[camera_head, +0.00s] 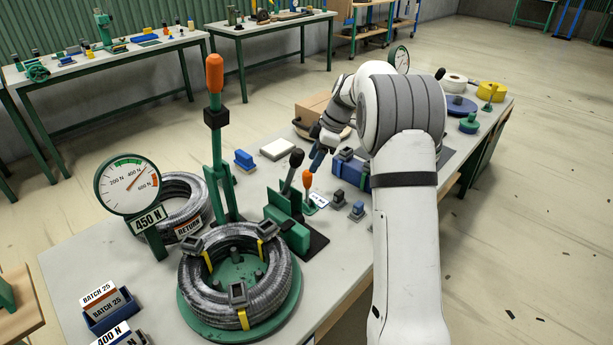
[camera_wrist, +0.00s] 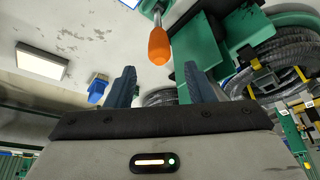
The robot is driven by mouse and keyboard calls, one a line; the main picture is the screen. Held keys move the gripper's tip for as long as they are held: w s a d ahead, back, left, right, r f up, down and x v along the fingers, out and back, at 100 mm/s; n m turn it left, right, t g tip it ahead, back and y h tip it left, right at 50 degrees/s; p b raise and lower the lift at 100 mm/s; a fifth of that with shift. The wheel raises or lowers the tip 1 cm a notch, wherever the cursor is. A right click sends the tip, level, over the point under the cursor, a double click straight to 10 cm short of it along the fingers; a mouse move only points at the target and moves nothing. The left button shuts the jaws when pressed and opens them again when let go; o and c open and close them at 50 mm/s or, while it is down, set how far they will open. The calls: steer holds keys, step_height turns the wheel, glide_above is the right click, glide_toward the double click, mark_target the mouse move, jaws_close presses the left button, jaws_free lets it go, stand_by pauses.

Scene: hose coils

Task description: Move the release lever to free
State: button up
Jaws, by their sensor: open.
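A green lever block (camera_head: 288,232) on a black base stands beside the front hose coil. A dark lever with a black knob (camera_head: 296,157) and a short lever with an orange knob (camera_head: 307,180) rise at it. No readable word marks which is the release lever. My gripper (camera_head: 318,158) is near these knobs, one dark blue finger showing. In the wrist view my gripper (camera_wrist: 161,82) is open and empty. An orange knob (camera_wrist: 158,46) on a pale stem lies just beyond the fingertips, between them in the picture; contact does not show.
A tall green lever with an orange grip (camera_head: 214,75) stands behind the front hose coil (camera_head: 263,297). A gauge (camera_head: 127,184) stands left, above a 450 N sign (camera_head: 149,219). A blue box (camera_head: 355,176) and small blocks lie right of the levers, under my arm.

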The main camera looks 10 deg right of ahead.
mark_target(305, 177)
steer(key=x, duration=0.8)
steer(key=shift+w+p, duration=0.1)
steer(key=shift+p, duration=0.3)
steer(key=shift+d+r, duration=0.1)
steer(key=shift+r, duration=0.05)
jaws_close()
